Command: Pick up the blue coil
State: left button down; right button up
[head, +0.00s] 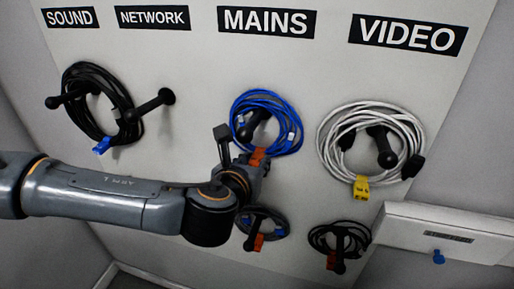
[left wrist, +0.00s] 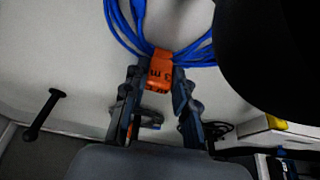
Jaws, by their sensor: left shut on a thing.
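The blue coil (head: 287,110) hangs around a black peg (head: 254,123) on the board, below the MAINS sign, in the head view. An orange tag (left wrist: 161,66) marked "3 m" wraps its lower strands in the left wrist view. My left gripper (left wrist: 157,80) is shut on this tag, a finger on each side, at the bottom of the coil. In the head view the left gripper (head: 257,161) reaches up from below the coil and partly hides the tag. My right gripper is not in view.
A black coil (head: 72,80) hangs at left and a white coil (head: 328,133) with a yellow tag at right. A small grey-blue coil (head: 281,221) and a small black coil (head: 316,236) hang below. A white box (head: 455,224) stands at lower right.

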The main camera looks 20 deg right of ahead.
pick_arm(q)
jog(key=shift+s+a+r+b, duration=0.15)
jog(key=shift+s+r+b, duration=0.05)
jog(key=shift+b, duration=0.2)
notch_tip(320, 180, up, 6)
jog(key=b, duration=0.2)
jog(key=s+a+b, duration=1)
jog(key=s+a, duration=0.1)
jog(key=s, duration=0.5)
jog(key=shift+r+b, duration=0.3)
jog(key=shift+b, duration=0.05)
